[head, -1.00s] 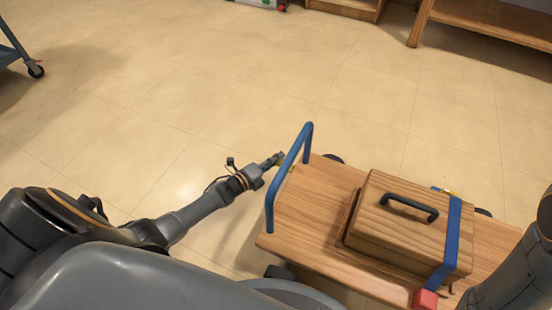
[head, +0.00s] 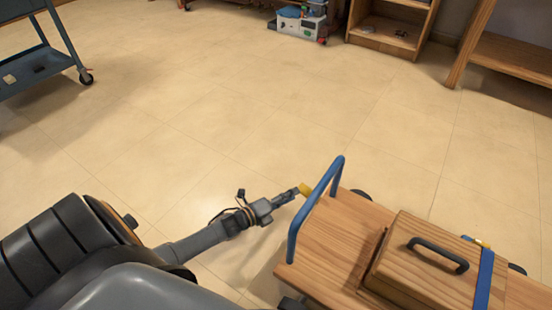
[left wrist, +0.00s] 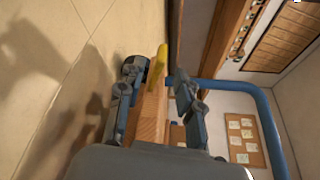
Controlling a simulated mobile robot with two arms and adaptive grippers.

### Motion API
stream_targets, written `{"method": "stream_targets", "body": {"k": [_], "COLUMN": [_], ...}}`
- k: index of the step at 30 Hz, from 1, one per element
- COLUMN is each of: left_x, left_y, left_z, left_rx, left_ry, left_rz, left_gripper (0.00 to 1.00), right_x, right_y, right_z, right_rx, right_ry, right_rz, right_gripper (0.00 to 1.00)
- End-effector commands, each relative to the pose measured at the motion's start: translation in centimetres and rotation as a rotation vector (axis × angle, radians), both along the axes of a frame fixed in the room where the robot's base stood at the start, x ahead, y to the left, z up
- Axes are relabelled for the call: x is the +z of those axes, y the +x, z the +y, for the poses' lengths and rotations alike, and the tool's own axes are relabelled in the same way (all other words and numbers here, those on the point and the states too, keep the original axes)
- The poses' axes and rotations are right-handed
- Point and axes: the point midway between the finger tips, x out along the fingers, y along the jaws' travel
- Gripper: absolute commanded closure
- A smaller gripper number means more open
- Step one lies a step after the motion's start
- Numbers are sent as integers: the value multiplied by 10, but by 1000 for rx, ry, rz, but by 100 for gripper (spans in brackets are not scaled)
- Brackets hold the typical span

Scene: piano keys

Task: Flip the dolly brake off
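The wooden dolly (head: 345,232) with a blue push handle (head: 316,208) stands at the lower right of the head view. My left gripper (head: 297,193) reaches to the lever from the left. In the left wrist view its two fingers (left wrist: 158,76) are apart, with the lever in the gap between them. I cannot tell whether either finger touches it. My right gripper is out of view.
A wooden case (head: 425,262) with a black handle and blue strap (head: 484,281) sits on the dolly. Shelves (head: 390,30) and a wooden bench (head: 520,75) line the back. The floor between is clear.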

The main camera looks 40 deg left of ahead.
Motion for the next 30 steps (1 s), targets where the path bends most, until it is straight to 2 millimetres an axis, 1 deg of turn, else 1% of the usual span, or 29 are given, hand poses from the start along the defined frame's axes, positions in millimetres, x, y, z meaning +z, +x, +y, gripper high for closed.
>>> {"method": "stream_targets", "body": {"k": [1, 3, 6, 10, 15, 30], "left_x": [0, 2, 4, 7, 8, 8], "left_y": [-12, -25, -40, -53, -58, -58], "left_z": [4, 8, 12, 17, 19, 19], "left_rx": [0, -1, -1, -1, 0, 0], "left_ry": [1, 2, 2, 1, 2, 1], "left_rz": [2, 3, 2, 0, -1, 0], "left_gripper": [65, 65, 65, 65, 65, 65], "right_x": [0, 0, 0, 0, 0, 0], "right_y": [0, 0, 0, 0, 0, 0], "right_z": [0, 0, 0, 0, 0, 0], "right_rx": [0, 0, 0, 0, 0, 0], "right_ry": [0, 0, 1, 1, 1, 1], "right_rz": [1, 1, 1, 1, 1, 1], "right_gripper": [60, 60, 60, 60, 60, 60]}}
